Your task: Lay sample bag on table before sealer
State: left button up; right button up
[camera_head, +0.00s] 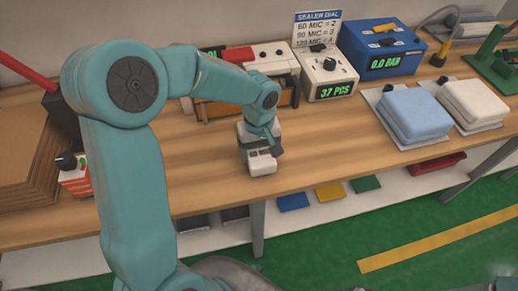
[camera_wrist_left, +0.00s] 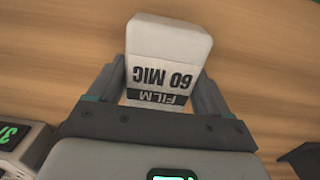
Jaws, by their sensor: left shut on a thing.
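My left gripper (camera_head: 258,148) is low over the table, in front of the sealer. In the left wrist view its two fingers (camera_wrist_left: 162,88) are shut on the sides of a small white sample bag (camera_wrist_left: 168,40) marked "60 MIC" and "FILM". The bag (camera_head: 262,163) shows at the gripper in the head view; whether it touches the wooden table (camera_head: 325,150) I cannot tell. The sealer (camera_head: 279,62), with a red bar, stands at the back, partly hidden by my left arm. My right gripper is not in view.
Right of the sealer stand a white dial box (camera_head: 326,76) reading "37 PCS", a sign (camera_head: 318,28) and a blue box (camera_head: 381,48). Blue (camera_head: 415,112) and white (camera_head: 476,102) folded pads lie further right. Cardboard (camera_head: 25,160) is at left. The table's front middle is clear.

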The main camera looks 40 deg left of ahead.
pick_arm(q)
jog(key=shift+f+b, duration=0.7)
jog(key=shift+f, duration=0.05)
jog(key=o, duration=1.1)
jog(key=shift+c, duration=0.2)
jog(key=shift+r, duration=0.1)
notch_tip(320, 180, up, 16)
jog(key=p, duration=0.1)
jog(key=shift+r+p, duration=0.15)
jog(key=shift+p, duration=0.15)
jog(key=shift+s, duration=0.1)
